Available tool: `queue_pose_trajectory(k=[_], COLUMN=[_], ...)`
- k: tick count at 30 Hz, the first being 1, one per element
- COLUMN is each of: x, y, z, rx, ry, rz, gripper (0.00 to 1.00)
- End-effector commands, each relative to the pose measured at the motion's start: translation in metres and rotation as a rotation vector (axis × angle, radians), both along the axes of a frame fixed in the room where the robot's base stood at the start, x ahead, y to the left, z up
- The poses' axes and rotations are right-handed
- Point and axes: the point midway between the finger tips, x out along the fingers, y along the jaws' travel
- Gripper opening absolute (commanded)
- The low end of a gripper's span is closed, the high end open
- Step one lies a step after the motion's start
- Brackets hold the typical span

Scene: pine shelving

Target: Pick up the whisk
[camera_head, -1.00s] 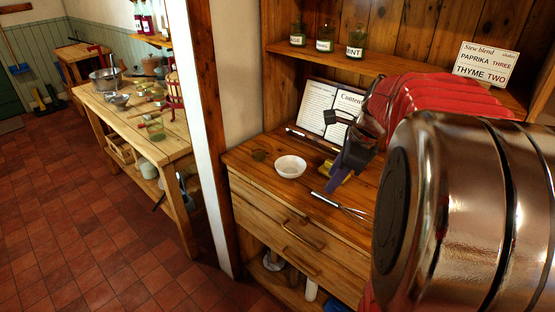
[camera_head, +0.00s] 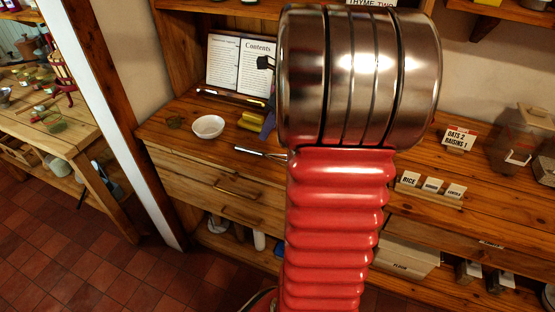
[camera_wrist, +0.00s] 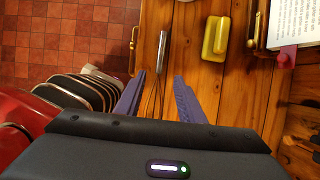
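The whisk (camera_head: 262,152) lies on the wooden counter, its metal handle showing and its wire end hidden behind my arm in the head view. In the wrist view the whisk (camera_wrist: 162,51) lies with its handle beyond my fingertips and its wires running back between my fingers. My gripper (camera_wrist: 160,79) has its two purple fingers apart, one on each side of the whisk. It holds nothing, and its height above the counter is hard to tell. In the head view only part of one purple finger shows beside my arm.
A yellow block-like object (camera_wrist: 216,38) lies right of the whisk in the wrist view. A white bowl (camera_head: 208,126), a small glass (camera_head: 174,121) and an open book (camera_head: 239,65) stand on the counter (camera_head: 170,138). Label cards (camera_head: 432,186) stand to the right.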

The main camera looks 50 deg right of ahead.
Motion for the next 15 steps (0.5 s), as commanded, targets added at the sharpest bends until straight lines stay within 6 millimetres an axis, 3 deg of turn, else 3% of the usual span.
queue_pose_trajectory(k=[9,15], x=[0.017,0.021], y=[0.006,0.007], z=[-0.044,-0.052], rx=[0.002,0.000], ry=[0.001,0.000], rz=[0.003,0.002], gripper=[0.35,0.35])
